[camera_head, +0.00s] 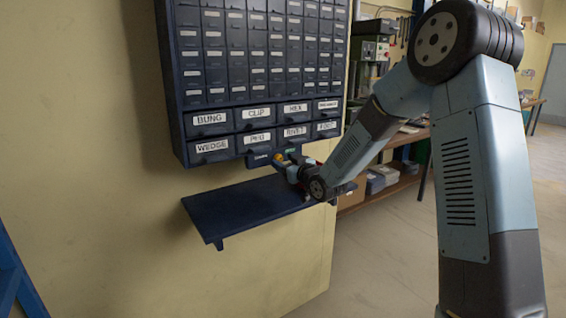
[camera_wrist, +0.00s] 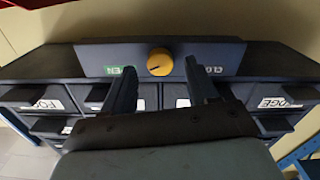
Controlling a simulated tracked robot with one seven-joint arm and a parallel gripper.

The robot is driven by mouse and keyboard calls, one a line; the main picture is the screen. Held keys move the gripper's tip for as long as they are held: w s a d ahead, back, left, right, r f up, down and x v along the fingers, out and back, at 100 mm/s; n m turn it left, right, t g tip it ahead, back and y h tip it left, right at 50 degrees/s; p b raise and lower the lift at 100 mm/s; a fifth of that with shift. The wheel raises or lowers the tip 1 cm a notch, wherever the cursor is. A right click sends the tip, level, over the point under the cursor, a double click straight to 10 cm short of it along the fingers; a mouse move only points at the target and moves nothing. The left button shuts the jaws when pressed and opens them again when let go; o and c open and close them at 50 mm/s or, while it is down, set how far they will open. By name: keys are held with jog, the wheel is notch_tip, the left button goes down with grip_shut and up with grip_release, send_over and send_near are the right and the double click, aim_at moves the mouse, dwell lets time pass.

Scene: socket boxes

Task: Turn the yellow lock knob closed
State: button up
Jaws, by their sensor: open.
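The yellow lock knob (camera_wrist: 160,62) sits on a dark plate (camera_wrist: 90,58) with a green label at its left, partly hidden but ending in "EN", and a white "CLO…" label at its right. A small dark mark on the knob points to the lower left, toward the green label. My gripper (camera_wrist: 161,68) is open, with one finger on each side of the knob in the wrist view and clear gaps between. I cannot tell how deep the fingertips reach. In the head view the knob (camera_head: 279,157) shows just left of my gripper (camera_head: 287,164).
A dark blue cabinet of labelled drawers (camera_head: 257,60) hangs on the yellow wall above the knob. A dark blue shelf (camera_head: 240,207) juts out below my gripper. A workbench with boxes (camera_head: 390,172) stands behind my arm at the right.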

jog(key=shift+w+a, duration=0.4)
jog(key=shift+w, duration=0.1)
jog(key=shift+c, duration=0.3)
jog(key=c, duration=1)
